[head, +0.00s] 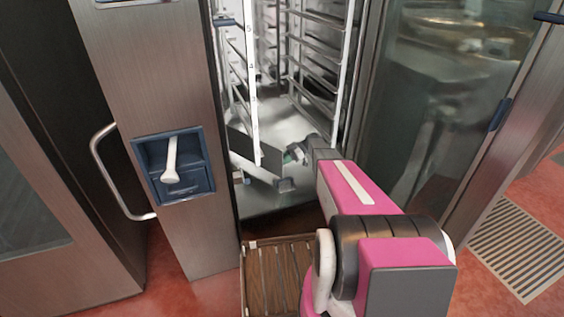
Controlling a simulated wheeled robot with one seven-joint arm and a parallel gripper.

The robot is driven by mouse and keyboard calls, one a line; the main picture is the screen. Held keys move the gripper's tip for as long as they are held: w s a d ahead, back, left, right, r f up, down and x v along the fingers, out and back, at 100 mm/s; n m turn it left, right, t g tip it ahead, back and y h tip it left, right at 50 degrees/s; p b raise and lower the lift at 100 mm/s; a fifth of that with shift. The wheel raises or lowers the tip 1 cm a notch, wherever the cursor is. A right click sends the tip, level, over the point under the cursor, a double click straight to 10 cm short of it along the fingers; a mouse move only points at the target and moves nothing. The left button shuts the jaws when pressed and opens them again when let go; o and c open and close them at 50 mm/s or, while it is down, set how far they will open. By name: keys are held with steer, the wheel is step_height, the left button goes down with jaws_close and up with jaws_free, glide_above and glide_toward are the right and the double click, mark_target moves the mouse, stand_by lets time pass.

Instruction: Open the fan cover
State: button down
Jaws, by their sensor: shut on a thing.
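The tall steel cabinet stands open in the head view. Inside its left side is the fan cover (252,95), seen as a narrow pale upright edge with wire rack rails by it. My gripper (262,172) reaches into the cabinet at the lower end of this edge. It is shut on the fan cover, low down. The exact contact is small and partly hidden by the gripper's own parts. My pink and black arm comes in from the lower right and hides part of the cabinet floor.
A glass door (436,110) stands open on the right. Rack rails (318,60) line the cabinet's right side. A slatted wooden crate (270,275) sits below the opening. A floor grate (522,245) lies at right.

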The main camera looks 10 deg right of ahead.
steer(key=shift+w+a, duration=0.35)
steer(key=shift+w, duration=0.3)
steer(key=c, duration=1.2)
jaws_free()
steer(key=shift+a, duration=0.1)
steer(key=shift+s, duration=0.15)
